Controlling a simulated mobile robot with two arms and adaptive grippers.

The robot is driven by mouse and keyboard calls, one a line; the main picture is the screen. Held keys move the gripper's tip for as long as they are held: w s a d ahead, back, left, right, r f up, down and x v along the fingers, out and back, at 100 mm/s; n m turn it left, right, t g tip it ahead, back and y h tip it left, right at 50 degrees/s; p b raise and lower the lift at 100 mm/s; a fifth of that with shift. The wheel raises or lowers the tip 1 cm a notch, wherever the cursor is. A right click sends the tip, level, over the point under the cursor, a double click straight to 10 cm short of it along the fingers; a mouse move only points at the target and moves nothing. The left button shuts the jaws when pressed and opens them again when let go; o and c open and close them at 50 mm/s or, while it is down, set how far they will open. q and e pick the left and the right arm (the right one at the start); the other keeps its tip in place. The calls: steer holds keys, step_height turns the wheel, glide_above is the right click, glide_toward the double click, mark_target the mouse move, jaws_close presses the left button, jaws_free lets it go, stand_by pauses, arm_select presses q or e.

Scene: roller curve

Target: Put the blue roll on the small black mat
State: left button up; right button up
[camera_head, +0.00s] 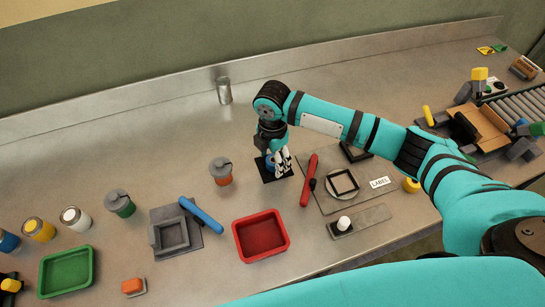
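The small black mat (267,176) lies flat on the steel bench near the middle of the camera_head view. My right gripper (279,168) points down over this mat, its pale fingers low and close to it. A small blue piece, which appears to be the blue roll (268,162), shows beside the fingers over the mat. The gripper and fingers hide most of it. I cannot tell whether the fingers are closed on it or whether it touches the mat. My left gripper is not in view.
A red tray (261,253), a red-handled tool (309,181) and an orange jar (221,171) stand near the mat. A metal cup (224,91) is behind. A blue-handled tool (201,215) and a green tray (66,272) lie left. A roller conveyor (515,106) is far right.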

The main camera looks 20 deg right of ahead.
mark_target(272, 160)
step_height(272, 160, up, 12)
steer(key=b, duration=0.3)
steer(key=shift+r, duration=0.2)
stand_by(0.5)
